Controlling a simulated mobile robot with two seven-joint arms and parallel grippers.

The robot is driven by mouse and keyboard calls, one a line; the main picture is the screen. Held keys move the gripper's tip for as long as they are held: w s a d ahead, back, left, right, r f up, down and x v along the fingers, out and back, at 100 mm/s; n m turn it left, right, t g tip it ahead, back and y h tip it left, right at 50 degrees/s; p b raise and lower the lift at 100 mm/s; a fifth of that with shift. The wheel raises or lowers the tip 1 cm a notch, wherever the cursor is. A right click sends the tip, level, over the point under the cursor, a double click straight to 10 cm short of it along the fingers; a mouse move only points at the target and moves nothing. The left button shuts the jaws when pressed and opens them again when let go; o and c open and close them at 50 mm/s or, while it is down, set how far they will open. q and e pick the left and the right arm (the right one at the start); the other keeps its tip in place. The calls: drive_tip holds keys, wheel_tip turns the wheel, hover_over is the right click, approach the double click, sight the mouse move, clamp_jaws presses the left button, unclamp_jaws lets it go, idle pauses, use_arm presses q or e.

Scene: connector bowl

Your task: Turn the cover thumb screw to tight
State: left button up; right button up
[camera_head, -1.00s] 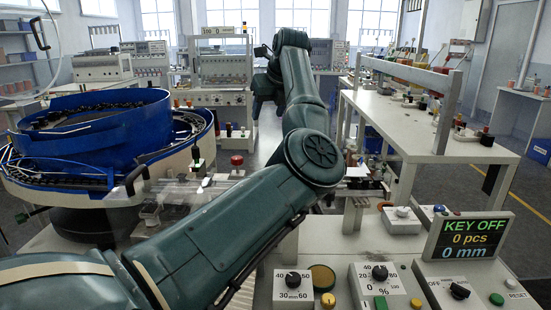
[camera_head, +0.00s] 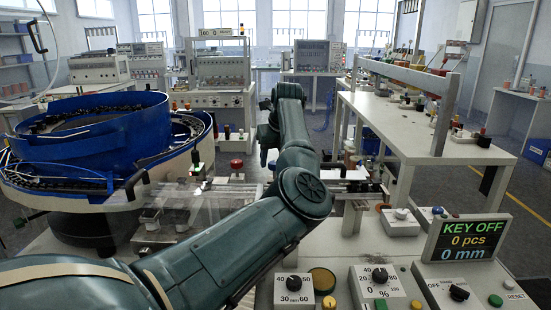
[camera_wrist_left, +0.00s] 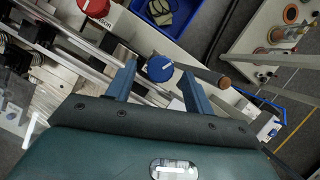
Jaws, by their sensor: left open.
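In the left wrist view my left gripper (camera_wrist_left: 158,72) is open, with its two blue-grey fingers apart. A round blue knob (camera_wrist_left: 160,68) with a white mark shows between the fingertips. I cannot tell whether the fingers touch it. A red knob (camera_wrist_left: 93,7) with a white mark is at the top edge. No label identifies the cover thumb screw, so I cannot tell which knob it is. In the head view my left arm crosses the middle, and its fingertips cannot be made out. A clear cover (camera_head: 205,222) shows left of the arm. My right gripper is not in view.
The blue bowl feeder (camera_head: 90,135) stands at the left. A control panel with a display (camera_head: 467,240) reading KEY OFF and a dial box (camera_head: 293,289) are at the front right. A long bench (camera_head: 430,135) stands at the right. Metal rails (camera_wrist_left: 70,35) run beside the knobs.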

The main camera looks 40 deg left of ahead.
use_arm(q)
drive_tip(key=shift+a+f, duration=0.2)
drive_tip(key=shift+f, duration=0.25)
drive_tip(key=c, duration=1)
drive_tip(key=shift+o, duration=0.2)
